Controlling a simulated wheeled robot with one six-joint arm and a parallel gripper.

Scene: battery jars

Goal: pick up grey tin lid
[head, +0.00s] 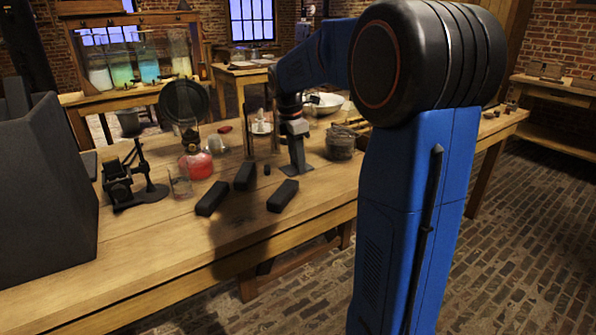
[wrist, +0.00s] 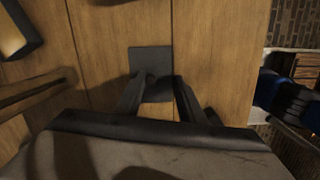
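The grey tin lid (wrist: 150,58) shows in the wrist view as a flat dark grey square on the wooden table. My gripper (wrist: 160,80) is over its near half with two dark fingers apart. The left finger overlaps the lid in the picture and the right finger is by its right edge. I cannot tell whether either finger touches it. In the head view my gripper (head: 297,162) points down at the table, with a flat dark piece, apparently the lid (head: 289,171), under it.
Several black bars (head: 283,195) lie on the table (head: 150,245) close to my gripper. A dark grey rough jar (head: 340,143) stands just right of it. A flask with red liquid (head: 197,165) and a glass beaker (head: 180,183) stand to the left. The table's front strip is clear.

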